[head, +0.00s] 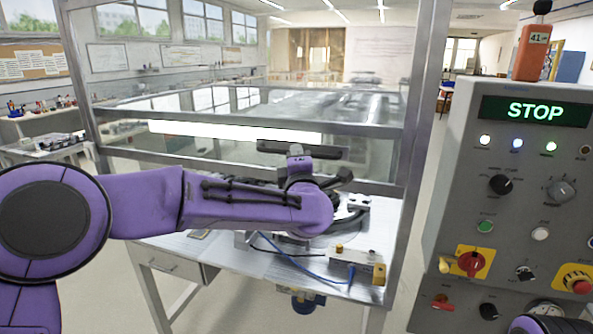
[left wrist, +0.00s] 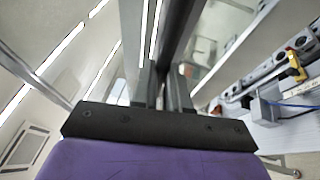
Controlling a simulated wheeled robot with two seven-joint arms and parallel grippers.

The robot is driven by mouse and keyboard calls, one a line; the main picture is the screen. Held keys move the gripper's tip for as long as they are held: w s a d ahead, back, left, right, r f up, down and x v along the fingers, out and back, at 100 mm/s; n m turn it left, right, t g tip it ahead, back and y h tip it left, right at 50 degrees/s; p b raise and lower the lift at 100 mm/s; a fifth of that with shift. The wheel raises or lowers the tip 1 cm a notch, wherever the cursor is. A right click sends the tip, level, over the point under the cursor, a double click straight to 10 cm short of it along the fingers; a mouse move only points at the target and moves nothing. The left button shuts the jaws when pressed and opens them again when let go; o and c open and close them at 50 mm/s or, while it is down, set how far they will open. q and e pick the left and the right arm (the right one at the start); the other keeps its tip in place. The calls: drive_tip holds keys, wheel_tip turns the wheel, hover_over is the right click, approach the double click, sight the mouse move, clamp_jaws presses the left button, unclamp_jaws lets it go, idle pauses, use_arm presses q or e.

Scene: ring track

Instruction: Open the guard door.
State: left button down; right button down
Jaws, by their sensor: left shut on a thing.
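The guard door (head: 190,163) is a clear panel with grey metal rails, in a metal frame in front of the machine table. Its dark bar handle (head: 270,147) runs level across the middle of the head view. My left gripper (head: 297,151) is at this handle, with my purple forearm reaching in from the left. In the left wrist view, the fingers (left wrist: 172,88) are closed around the dark handle bar (left wrist: 181,35). My arm hides part of the door's lower side. The right gripper's fingers do not show.
A grey control panel (head: 490,155) reading STOP, with knobs and buttons, stands at the right beside the frame post (head: 418,130). Behind my forearm, the white worktable (head: 225,255) carries fixtures and a blue cable. An orange device (head: 531,52) sits on the panel.

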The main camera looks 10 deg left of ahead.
use_arm(q)
drive_tip(key=shift+r, duration=0.85)
drive_tip(key=c, duration=1.1)
unclamp_jaws()
drive_tip(key=shift+f, duration=0.1)
drive_tip(key=shift+s+f, duration=0.1)
drive_tip(key=shift+s, duration=0.15)
drive_tip(key=b+v, duration=0.3)
drive_tip(key=v, duration=0.7)
drive_tip(key=shift+b, duration=0.4)
